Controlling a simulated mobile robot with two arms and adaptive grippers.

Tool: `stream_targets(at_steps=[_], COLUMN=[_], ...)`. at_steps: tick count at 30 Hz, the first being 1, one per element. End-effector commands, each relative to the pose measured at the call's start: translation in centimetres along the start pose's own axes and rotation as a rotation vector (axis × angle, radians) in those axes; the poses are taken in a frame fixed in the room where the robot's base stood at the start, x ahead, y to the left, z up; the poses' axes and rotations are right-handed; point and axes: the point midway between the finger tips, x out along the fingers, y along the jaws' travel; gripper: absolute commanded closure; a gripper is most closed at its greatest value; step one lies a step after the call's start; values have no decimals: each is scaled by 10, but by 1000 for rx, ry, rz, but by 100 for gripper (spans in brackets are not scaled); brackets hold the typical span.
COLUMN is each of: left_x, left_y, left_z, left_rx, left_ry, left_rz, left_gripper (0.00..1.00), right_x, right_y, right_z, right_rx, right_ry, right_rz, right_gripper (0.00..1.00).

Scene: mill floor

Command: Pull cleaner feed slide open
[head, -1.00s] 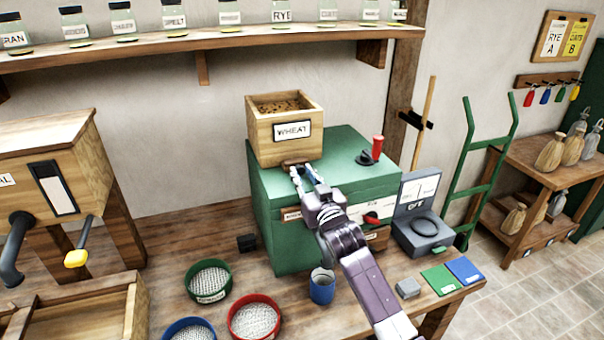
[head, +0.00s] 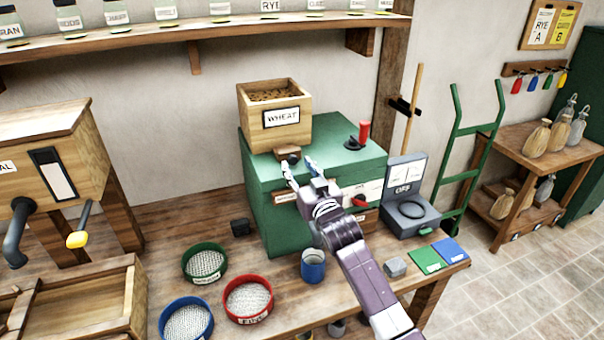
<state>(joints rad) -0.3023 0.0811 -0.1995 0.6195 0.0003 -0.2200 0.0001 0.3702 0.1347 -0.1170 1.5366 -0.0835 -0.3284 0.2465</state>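The green cleaner (head: 262,215) stands on the bench with the wooden WHEAT hopper (head: 273,133) on top. The feed slide (head: 287,152) is a small brown wooden piece with a dark knob, sticking out at the hopper's front base. How far it is drawn out is hard to tell. My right gripper (head: 300,165) is open just in front of and below the slide, its fingers spread apart. Nothing shows between the fingers, and they look clear of the knob. My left gripper is not in view.
A red-handled lever (head: 363,134) stands on the cleaner's top. A blue cup (head: 313,266) and green, red (head: 248,300) and blue sieves stand on the bench in front.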

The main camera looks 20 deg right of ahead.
Motion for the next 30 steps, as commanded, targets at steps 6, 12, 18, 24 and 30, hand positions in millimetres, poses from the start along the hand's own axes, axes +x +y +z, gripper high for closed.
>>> stream_targets(at_steps=[6, 12, 18, 24, 30], left_x=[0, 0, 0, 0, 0], left_y=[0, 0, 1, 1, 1], left_z=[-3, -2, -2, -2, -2], left_rx=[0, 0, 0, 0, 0], left_ry=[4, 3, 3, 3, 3], left_rz=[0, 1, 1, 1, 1], left_gripper=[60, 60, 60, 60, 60], right_x=[-22, -61, -96, -116, -120], right_y=[0, 0, 0, 1, 1], right_z=[1, 2, 1, 1, 1], right_rx=[0, 0, 0, 0, 0], right_ry=[-2, -2, -3, -1, -1], right_rz=[0, 0, 0, 1, 1], right_gripper=[62, 62, 62, 62, 62])
